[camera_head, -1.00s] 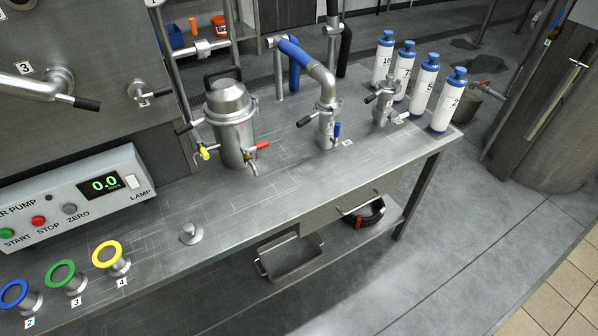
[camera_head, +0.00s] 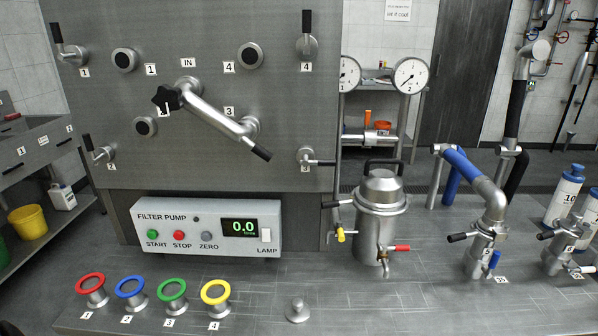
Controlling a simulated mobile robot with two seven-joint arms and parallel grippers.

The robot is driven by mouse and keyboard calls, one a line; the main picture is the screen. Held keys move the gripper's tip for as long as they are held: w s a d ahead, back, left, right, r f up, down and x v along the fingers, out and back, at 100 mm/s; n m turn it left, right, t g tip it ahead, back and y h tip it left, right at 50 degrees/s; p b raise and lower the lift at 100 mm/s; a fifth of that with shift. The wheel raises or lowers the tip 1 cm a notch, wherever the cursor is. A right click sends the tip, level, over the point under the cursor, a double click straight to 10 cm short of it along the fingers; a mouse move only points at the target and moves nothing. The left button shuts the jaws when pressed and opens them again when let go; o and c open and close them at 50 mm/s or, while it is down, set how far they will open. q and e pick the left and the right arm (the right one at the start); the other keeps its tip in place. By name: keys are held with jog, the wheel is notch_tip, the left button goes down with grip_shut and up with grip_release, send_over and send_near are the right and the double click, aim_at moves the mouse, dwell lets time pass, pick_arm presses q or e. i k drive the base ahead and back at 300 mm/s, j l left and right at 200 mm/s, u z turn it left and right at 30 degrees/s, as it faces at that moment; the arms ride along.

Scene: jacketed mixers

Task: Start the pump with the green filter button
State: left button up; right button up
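The filter pump box (camera_head: 207,222) sits on the metal bench below the large grey panel. Its green START button (camera_head: 153,234) is at the left of the box's front. The red STOP button (camera_head: 179,235) and grey ZERO button (camera_head: 207,236) are to the right of it. The display (camera_head: 240,227) reads 0.0 in green. A white LAMP switch (camera_head: 266,235) is at the right end. Neither of my grippers shows in the head view.
Red, blue, green and yellow ringed fittings (camera_head: 172,290) stand on the bench (camera_head: 380,313) before the box. A steel vessel (camera_head: 381,215) with side valves stands to the right. Pipe fittings (camera_head: 484,235) and white bottles (camera_head: 565,194) are farther right. Panel handles (camera_head: 225,120) stick out above.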

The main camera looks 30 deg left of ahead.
aim_at(152, 234)
jog(key=u, duration=1.7)
